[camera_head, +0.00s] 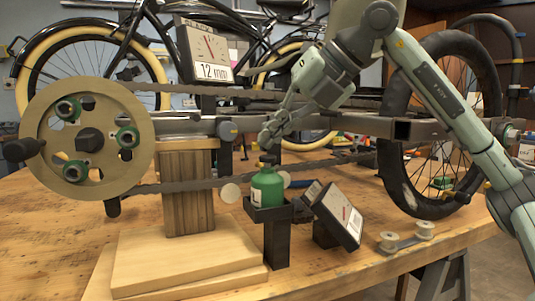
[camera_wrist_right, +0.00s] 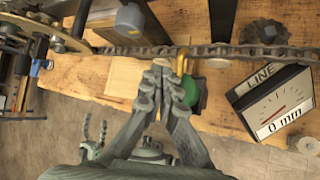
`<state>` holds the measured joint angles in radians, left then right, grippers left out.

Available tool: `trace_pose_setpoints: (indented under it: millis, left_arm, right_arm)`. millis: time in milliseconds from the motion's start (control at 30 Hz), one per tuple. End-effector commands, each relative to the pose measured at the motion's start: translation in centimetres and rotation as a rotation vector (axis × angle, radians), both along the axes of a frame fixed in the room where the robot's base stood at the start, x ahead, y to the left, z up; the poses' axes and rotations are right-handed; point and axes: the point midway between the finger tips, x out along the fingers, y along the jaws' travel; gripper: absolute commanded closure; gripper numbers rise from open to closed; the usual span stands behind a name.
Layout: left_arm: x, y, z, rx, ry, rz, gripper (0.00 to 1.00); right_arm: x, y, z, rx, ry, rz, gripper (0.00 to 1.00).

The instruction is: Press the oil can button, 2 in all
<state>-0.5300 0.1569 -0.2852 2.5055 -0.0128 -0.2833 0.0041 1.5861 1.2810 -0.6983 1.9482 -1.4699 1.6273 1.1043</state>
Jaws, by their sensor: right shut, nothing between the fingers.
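A green oil can (camera_head: 267,188) stands upright in a black holder on a post (camera_head: 277,245), with a dark button (camera_head: 267,160) on top. My right gripper (camera_head: 266,140) is shut and empty, its fingertips just above the button; I cannot tell whether they touch it. In the wrist view the shut fingers (camera_wrist_right: 160,70) point towards the chain and partly cover the green can (camera_wrist_right: 194,96). The button is hidden there. Grey-green parts that look like my left gripper (camera_wrist_right: 94,132) show low in the wrist view, too unclear to judge.
A dial box labelled LINE, reading 0 mm (camera_wrist_right: 274,105), stands beside the can. Another dial (camera_head: 205,50) reads 12 mm. The chain (camera_wrist_right: 215,50) runs behind the can, with a large sprocket wheel (camera_head: 50,120) at left and a black tyre (camera_head: 395,150) at right.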

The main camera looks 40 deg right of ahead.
Motion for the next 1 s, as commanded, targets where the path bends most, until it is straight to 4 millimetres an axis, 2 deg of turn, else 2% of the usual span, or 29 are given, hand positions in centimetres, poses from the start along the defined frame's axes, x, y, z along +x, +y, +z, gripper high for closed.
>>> trace_pose_setpoints:
  millis: [167, 600, 1000]
  left_arm:
    - [0.0, 0.0, 0.9, 0.000, 0.000, 0.000, 0.27]
    - [0.0, 0.0, 5.0, 0.000, 0.000, 0.000, 0.27]
    - [0.0, 0.0, 4.9, 0.000, 0.000, 0.000, 0.27]
  right_arm:
    - [0.0, 0.0, 0.9, 0.001, 0.000, 0.001, 1.00]
    - [0.0, 0.0, 5.1, 0.000, 0.000, 0.000, 1.00]
    - [0.0, 0.0, 5.0, 0.000, 0.000, 0.000, 1.00]
